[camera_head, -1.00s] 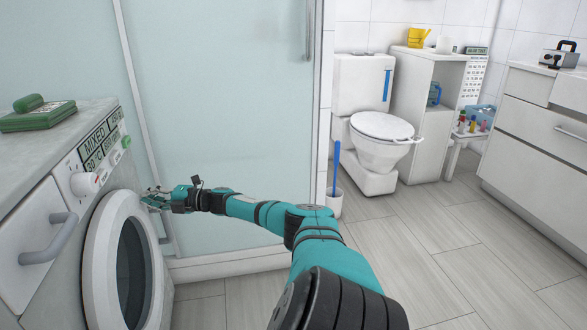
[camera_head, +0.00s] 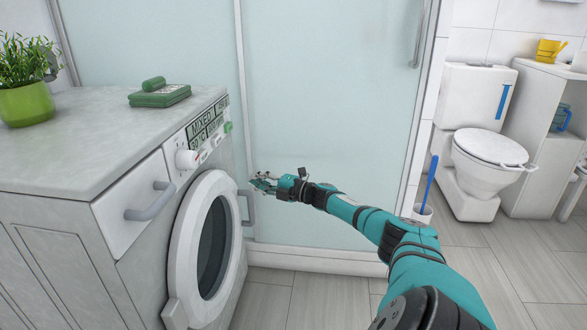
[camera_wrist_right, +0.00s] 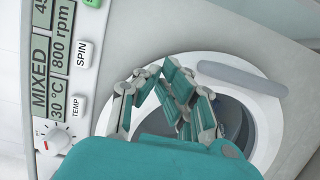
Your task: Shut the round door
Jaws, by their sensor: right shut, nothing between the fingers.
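The round door (camera_head: 177,262) of the washing machine has a white ring, dark glass and a grey handle (camera_head: 249,208) on its right side. It lies close against the machine's front; whether it is fully shut I cannot tell. It also shows in the right wrist view (camera_wrist_right: 262,115), with its grey handle (camera_wrist_right: 243,76). My right gripper (camera_head: 260,182) is shut and empty, just right of the door's upper edge and above the handle in the head view. Its fingers (camera_wrist_right: 165,85) cover part of the door in the wrist view. My left gripper is not in view.
A glass shower panel (camera_head: 320,110) stands behind my right arm. A toilet (camera_head: 480,150) and brush (camera_head: 428,185) are at right. Bare floor (camera_head: 310,295) lies in front.

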